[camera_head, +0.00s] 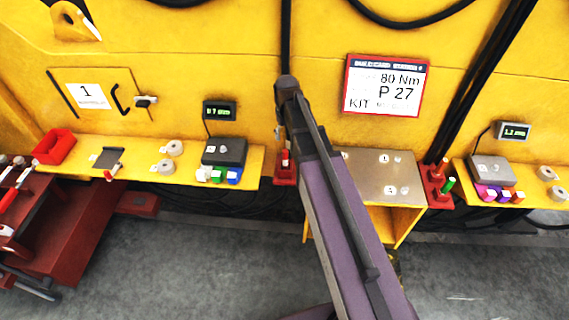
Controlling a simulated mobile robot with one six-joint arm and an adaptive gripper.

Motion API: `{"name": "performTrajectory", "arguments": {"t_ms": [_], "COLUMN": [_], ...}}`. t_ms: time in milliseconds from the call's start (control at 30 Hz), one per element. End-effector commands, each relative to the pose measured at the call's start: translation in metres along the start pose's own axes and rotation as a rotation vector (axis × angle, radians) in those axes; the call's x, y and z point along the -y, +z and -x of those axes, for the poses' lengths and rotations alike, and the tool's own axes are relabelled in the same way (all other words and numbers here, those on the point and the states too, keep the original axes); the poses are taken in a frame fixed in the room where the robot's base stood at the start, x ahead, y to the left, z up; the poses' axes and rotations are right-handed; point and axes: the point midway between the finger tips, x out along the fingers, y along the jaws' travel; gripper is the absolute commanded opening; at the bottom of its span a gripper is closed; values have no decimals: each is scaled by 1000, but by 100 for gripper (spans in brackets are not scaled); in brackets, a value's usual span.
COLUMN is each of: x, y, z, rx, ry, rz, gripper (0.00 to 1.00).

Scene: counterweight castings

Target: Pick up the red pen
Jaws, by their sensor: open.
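A red pen-like cylinder (441,166) stands upright in a dark red holder block (437,197) at the right end of the steel-topped table. A green pen-like cylinder (449,185) stands beside it in the same block. A second red block (285,179) left of my arm holds another upright red piece (285,159); it is small, and I cannot tell whether it is a pen. My arm rises from the bottom centre to a dark joint in front of the yellow wall. I make out no gripper fingers; the arm hides part of the table.
The steel tabletop (375,172) carries small white round tags. Left and right yellow shelves (140,172) hold grey boxes (224,151), coloured blocks and grey rings. A red bin (54,146) and red tool cart (55,235) stand left. Black cables hang on the wall. The floor in front is clear.

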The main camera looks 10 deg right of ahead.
Motion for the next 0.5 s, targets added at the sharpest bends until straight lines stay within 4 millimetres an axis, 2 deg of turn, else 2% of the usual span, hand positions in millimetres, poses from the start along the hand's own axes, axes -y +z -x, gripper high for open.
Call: {"name": "performTrajectory", "arguments": {"t_ms": [33, 500], "x": [0, 1], "y": [0, 0], "z": [-8, -44], "rx": [0, 0], "ry": [0, 0], "rz": [0, 1], "gripper": [73, 73]}}
